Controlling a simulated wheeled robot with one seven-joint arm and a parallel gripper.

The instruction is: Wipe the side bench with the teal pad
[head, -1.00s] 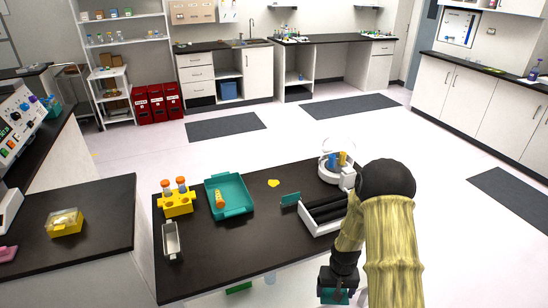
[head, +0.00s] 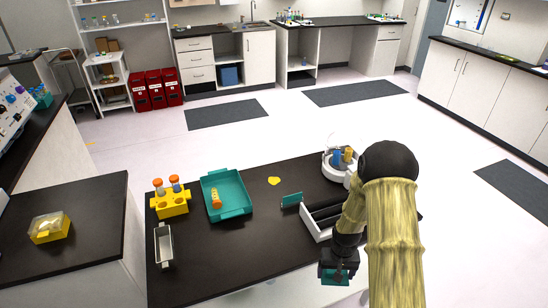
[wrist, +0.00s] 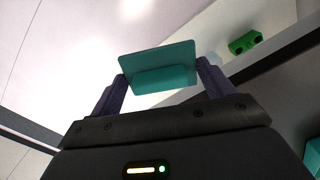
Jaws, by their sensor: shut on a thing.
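My gripper (wrist: 160,85) is shut on the teal pad (wrist: 158,66), whose flat plate and thicker grip bar show between the fingers in the wrist view. In the head view the gripper (head: 337,272) hangs below my forearm at the near right edge of a dark-topped bench (head: 215,262). I cannot tell from this view whether the pad touches anything. A flat yellow patch (head: 274,181) lies on that bench top, behind and left of the gripper. Another dark bench (head: 85,250) stands at the left. I cannot tell which one is the side bench.
The dark bench carries a yellow tube rack (head: 170,205), a teal tray (head: 238,207), a grey metal trough (head: 163,245), a white divided holder (head: 318,228) and a round white device (head: 333,172). A yellow box (head: 48,228) sits on the left bench. Open floor lies behind.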

